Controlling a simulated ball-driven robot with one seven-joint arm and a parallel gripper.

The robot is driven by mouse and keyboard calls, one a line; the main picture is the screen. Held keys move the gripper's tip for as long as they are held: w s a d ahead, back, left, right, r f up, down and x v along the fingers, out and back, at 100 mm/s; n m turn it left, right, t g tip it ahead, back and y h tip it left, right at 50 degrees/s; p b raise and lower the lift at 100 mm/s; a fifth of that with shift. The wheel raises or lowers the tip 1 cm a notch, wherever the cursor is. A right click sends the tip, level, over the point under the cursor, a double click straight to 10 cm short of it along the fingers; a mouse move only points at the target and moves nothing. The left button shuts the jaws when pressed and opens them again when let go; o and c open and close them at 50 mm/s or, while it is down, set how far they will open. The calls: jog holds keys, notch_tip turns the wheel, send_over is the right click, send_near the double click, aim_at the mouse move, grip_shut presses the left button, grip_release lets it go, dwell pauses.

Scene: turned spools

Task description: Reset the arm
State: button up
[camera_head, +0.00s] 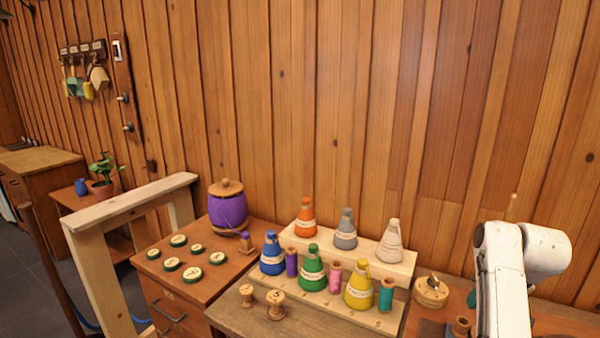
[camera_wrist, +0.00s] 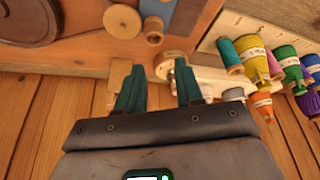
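My white arm (camera_head: 503,280) stands at the right edge of the head view, in front of the wall and over the right-hand table. A round wooden piece (camera_wrist: 165,66) shows beyond the gap. The wrist picture looks upside down, with the tabletop above and the plank wall below.
A stepped wooden rack (camera_head: 400,267) holds several coloured thread cones and small spools. Wooden spools (camera_head: 276,305) stand before it. A purple thread spool (camera_head: 227,210) and several round labelled discs (camera_head: 192,274) sit on the left cabinet. A round wooden item (camera_head: 431,293) lies near my arm.

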jog(key=shift+g, duration=0.7)
jog(key=s+a+f, duration=0.1)
jog(key=s+f, duration=0.2)
jog(key=s+a+f, duration=0.1)
jog(key=s+f, duration=0.3)
jog(key=s+a+f, duration=0.1)
jog(key=s+f, duration=0.2)
jog(key=f, duration=0.1)
jog(key=shift+s, duration=0.15)
jog(key=s+a+f, duration=0.2)
jog(key=s+a, duration=0.1)
jog(key=s, duration=0.7)
jog(key=s+a+f+g, duration=0.1)
jog(key=s+a+f, duration=0.2)
jog(key=s, duration=0.8)
jog(key=s+a+f+g, duration=0.1)
jog(key=s+a+f, duration=0.2)
jog(key=s, duration=0.8)
jog(key=shift+a+n, duration=0.3)
jog(key=shift+a, duration=0.75)
